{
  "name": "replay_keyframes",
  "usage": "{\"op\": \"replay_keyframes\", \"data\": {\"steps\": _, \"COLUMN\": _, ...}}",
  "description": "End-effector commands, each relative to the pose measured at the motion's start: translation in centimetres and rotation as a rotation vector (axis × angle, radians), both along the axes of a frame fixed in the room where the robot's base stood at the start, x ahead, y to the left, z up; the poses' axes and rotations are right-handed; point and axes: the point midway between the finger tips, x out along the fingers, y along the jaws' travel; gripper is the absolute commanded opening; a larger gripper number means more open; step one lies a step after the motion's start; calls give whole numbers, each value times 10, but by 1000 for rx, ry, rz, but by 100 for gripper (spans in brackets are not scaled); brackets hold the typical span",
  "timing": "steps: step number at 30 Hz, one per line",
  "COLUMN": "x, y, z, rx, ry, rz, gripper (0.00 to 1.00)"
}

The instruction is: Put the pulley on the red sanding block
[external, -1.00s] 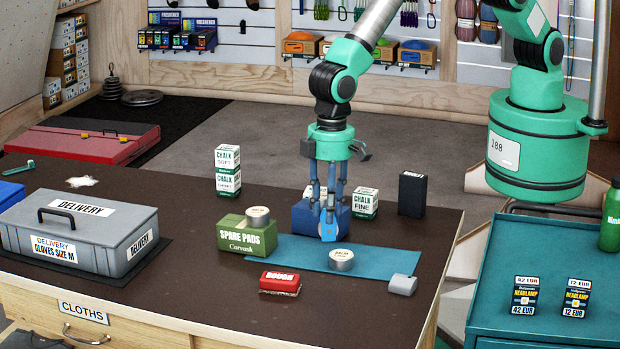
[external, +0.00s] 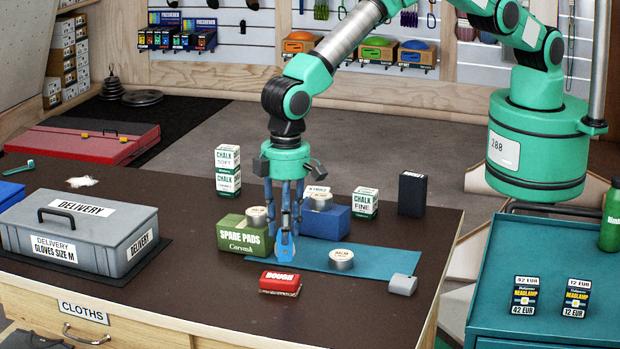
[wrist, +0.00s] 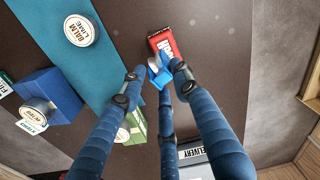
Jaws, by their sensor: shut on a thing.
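My gripper (external: 285,233) points down above the table, just behind the red sanding block (external: 280,285). It is shut on the blue pulley (external: 285,251), which hangs between the fingertips. The red sanding block lies flat on the table with its label up. In the wrist view the pulley (wrist: 160,77) is partly covered by the fingers and appears right at the near end of the red block (wrist: 163,42). The pulley looks above the block's level, but I cannot tell the exact gap.
A green spare pads box (external: 240,237) with a tin on top stands close behind left of my gripper. A blue box (external: 337,222) stands behind. Table is bare left and right of the red block.

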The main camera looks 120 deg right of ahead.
Motion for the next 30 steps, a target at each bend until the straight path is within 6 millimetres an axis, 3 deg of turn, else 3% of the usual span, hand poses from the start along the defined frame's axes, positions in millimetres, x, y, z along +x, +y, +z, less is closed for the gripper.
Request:
{"op": "replay_keyframes", "data": {"steps": 7, "x": 14, "y": 3, "z": -1, "rx": 1, "ry": -1, "rz": 0, "gripper": 3}}
{"op": "replay_keyframes", "data": {"steps": 19, "x": 15, "y": 3, "z": -2, "rx": 0, "ry": 0, "rz": 0, "gripper": 3}}
{"op": "replay_keyframes", "data": {"steps": 30, "x": 15, "y": 3, "z": -32, "rx": 0, "ry": 0, "rz": 0, "gripper": 3}}
